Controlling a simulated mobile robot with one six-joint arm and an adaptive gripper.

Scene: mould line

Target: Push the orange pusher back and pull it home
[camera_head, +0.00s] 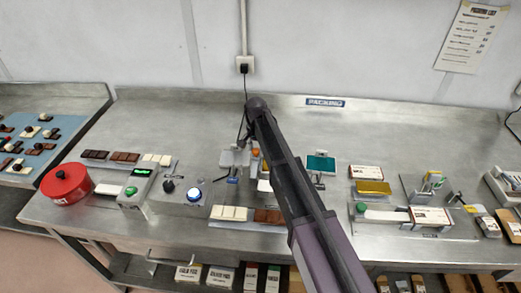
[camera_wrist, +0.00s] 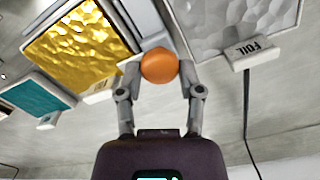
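The orange pusher shows as a round orange knob (camera_wrist: 160,65) in the wrist view. My gripper (camera_wrist: 160,72) has one finger on each side of the knob, and both fingertips appear to touch it. The rod or slide behind the knob is mostly hidden. In the head view a small orange spot, the pusher's knob (camera_head: 255,152), shows just left of my dark arm.
A gold foil sheet (camera_wrist: 78,45) and a teal block (camera_wrist: 38,94) lie left of the knob in the wrist view. A silver foil plate (camera_wrist: 225,28) with a FOIL label is at right. A red pot (camera_head: 66,184) and a green-screen box (camera_head: 138,188) stand left on the bench.

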